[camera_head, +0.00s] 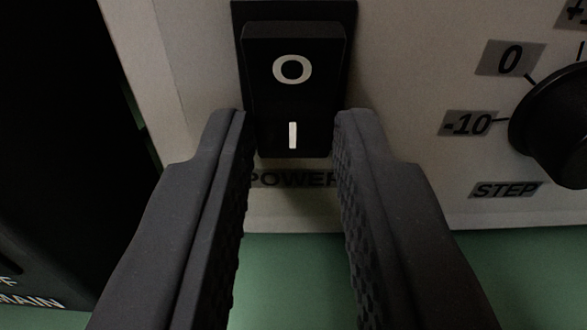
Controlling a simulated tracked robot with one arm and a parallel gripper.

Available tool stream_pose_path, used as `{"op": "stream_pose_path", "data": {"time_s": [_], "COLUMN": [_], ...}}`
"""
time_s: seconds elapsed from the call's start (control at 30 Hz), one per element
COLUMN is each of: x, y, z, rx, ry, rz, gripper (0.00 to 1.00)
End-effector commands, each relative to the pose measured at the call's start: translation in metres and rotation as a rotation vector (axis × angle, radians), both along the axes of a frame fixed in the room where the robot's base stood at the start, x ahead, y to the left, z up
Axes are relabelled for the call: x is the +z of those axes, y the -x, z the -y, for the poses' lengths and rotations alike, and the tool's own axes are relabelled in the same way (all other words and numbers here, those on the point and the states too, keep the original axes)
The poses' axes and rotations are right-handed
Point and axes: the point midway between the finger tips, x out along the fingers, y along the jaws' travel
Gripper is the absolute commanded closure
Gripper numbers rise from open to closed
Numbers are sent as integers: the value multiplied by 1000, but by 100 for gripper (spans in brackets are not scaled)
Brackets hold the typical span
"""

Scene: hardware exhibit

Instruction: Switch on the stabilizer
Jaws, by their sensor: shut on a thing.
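The stabilizer appears as a pale front panel (408,60) with a black rocker power switch (292,98) at top centre. The switch has a white "O" on its upper half and a white "I" on its lower half. The upper half seems to stand out, but I cannot tell its tilt for sure. A "POWER" label below it is partly hidden by my fingers. My gripper (292,135) is shut on the lower part of the switch, one dark finger at each side of the "I" mark.
A black round knob (560,125) with "0", "-10" and "STEP" labels is at the right. A dark unit (50,130) with partly visible "MAIN" lettering stands at the left. A green surface (290,280) lies below the panel.

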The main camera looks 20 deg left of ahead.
Motion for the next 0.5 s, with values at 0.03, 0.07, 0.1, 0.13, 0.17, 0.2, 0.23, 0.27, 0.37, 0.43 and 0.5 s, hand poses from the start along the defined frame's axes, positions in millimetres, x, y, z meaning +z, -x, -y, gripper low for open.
{"op": "stream_pose_path", "data": {"time_s": [0.03, 0.07, 0.1, 0.13, 0.17, 0.2, 0.23, 0.27, 0.37, 0.43, 0.5], "x": [0, 0, 0, 0, 0, 0, 0, 0, 0, 0, 0], "y": [0, 0, 0, 0, 0, 0, 0, 0, 0, 0, 0], "z": [-1, -1, -1, -1, -1, -1, -1, -1, 0, 0, 0], "rx": [2, 2, 2, 2, 2, 2, 2, 2, 1, 1, 0], "ry": [0, 0, 0, 0, 0, 0, 0, 0, 0, 0, -1], "rz": [0, 0, 0, 0, 0, 0, 0, 0, -1, -1, -1], "gripper": [100, 100, 100, 100, 75, 64, 56, 56, 56, 56, 56]}}
